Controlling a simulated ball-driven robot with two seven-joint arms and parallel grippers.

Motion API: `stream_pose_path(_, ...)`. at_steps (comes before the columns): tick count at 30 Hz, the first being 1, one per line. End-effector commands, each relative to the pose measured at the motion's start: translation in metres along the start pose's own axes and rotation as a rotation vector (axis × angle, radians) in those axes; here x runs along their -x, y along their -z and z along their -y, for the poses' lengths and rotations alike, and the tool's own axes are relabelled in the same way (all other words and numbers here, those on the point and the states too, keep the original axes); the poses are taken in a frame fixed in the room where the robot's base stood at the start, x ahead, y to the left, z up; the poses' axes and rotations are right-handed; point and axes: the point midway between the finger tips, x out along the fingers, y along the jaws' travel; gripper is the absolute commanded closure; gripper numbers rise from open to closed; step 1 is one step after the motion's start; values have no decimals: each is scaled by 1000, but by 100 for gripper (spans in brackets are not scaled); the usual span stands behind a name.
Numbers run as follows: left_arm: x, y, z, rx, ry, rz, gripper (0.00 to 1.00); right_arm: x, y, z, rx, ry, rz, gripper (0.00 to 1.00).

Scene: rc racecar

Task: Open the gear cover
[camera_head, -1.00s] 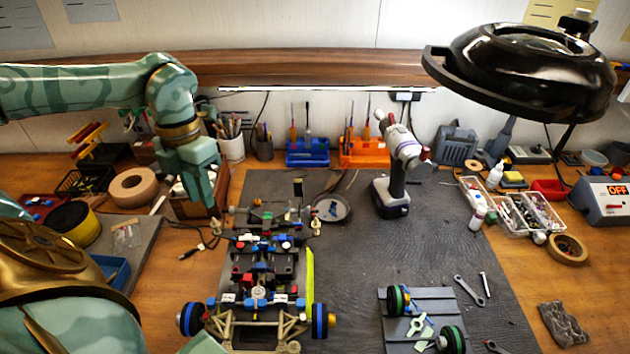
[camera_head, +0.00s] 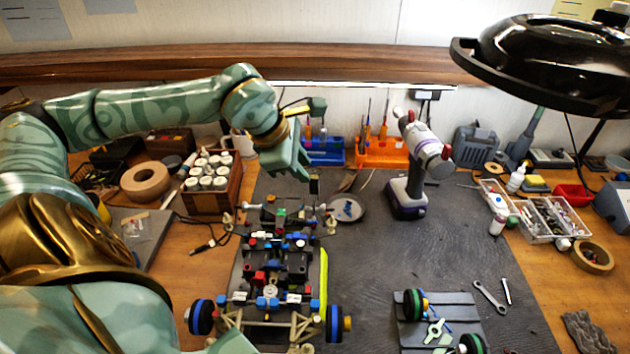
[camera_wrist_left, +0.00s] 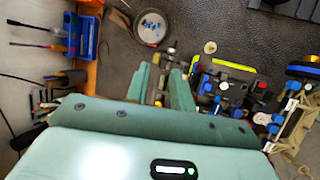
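The RC car chassis (camera_head: 270,292) lies on the dark mat, with black, blue, red and white parts along its middle and blue-rimmed wheels at its near end. I cannot tell which part is the gear cover. My left gripper (camera_head: 300,176) is above the far end of the chassis, beside a thin black upright piece (camera_head: 314,188). In the left wrist view its two fingers (camera_wrist_left: 160,88) are apart with chassis parts visible beyond and between them, and it seems to hold nothing. The chassis (camera_wrist_left: 235,92) extends to the right there. My right gripper is not in view.
A cordless drill (camera_head: 408,185) stands right of the chassis. A round dish (camera_head: 348,208) is close to its far end, and a crate of white bottles (camera_head: 232,190) stands left. A grey plate (camera_head: 440,312) with green wheels lies at the near right. The mat's middle right is clear.

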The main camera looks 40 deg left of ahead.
Motion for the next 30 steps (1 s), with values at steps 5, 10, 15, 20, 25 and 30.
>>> stream_pose_path(5, -36, -2, 1, 1, 3, 4, 76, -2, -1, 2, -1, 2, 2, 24)
stream_pose_path(10, -56, -1, 0, 0, 1, 1, 76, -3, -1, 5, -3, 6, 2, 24)
stream_pose_path(15, -62, -1, 0, -2, 0, 0, 76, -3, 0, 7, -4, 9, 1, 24)
stream_pose_path(20, -62, -1, 0, -2, 0, -1, 76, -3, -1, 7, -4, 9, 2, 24)
stream_pose_path(25, -62, -1, 0, -2, 0, -1, 100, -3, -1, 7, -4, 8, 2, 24)
stream_pose_path(30, -62, -1, 0, -1, 1, -1, 100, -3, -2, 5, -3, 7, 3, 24)
